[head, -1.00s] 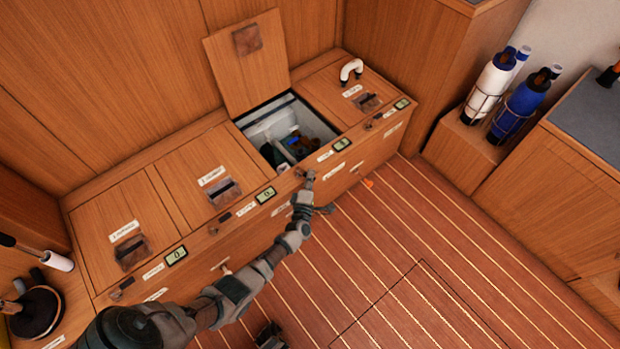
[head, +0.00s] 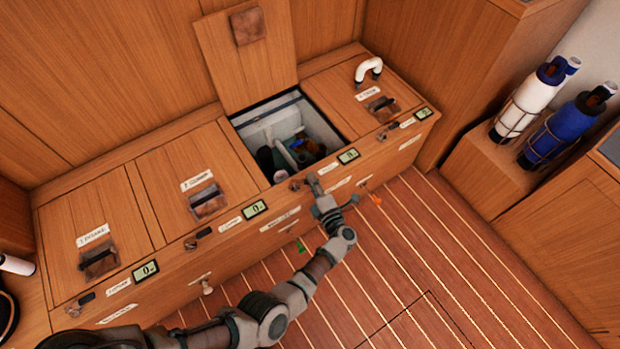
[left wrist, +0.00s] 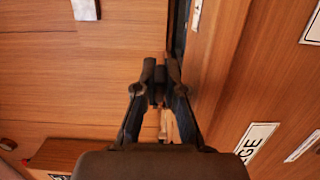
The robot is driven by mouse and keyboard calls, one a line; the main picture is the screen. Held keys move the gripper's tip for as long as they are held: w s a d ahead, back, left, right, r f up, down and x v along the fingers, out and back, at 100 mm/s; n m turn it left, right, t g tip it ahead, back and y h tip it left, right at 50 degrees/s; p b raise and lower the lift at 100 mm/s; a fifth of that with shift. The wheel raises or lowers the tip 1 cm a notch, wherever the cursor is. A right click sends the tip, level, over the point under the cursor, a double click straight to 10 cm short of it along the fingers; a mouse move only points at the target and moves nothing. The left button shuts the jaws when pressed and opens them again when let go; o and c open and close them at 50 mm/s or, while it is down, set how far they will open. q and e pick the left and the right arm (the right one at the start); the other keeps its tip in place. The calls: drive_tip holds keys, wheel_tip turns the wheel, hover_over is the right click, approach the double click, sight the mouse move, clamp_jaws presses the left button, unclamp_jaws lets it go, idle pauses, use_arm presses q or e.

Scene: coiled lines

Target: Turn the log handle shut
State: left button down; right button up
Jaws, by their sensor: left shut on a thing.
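My left gripper (head: 314,187) is at the upper front edge of the wooden locker bench, below the open compartment. In the left wrist view my left gripper (left wrist: 160,75) has its dark fingers closed together. A pale, wood-coloured piece (left wrist: 168,125) shows between the fingers; I take it for the log handle, but the fingers hide most of it, so its angle cannot be told. The label near it is cut off by the gripper and ends in "GE". My right gripper is not in view.
The locker lid (head: 246,60) stands open against the wall, with bottles (head: 282,156) inside. Other front fittings include a pale knob (head: 207,287), a green tab (head: 301,246) and an orange tab (head: 377,200). White and blue cylinders (head: 560,130) stand at right. The striped floor is clear.

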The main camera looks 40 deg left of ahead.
use_arm(q)
drive_tip(key=shift+s+d+f+g, duration=0.1)
drive_tip(key=shift+d+f+g, duration=0.05)
drive_tip(key=shift+f+g, duration=0.3)
drive_tip(key=c, duration=1.3)
unclamp_jaws()
drive_tip(key=shift+o, duration=0.3)
drive_tip(key=shift+r, duration=0.1)
drive_tip(key=v, duration=1.2)
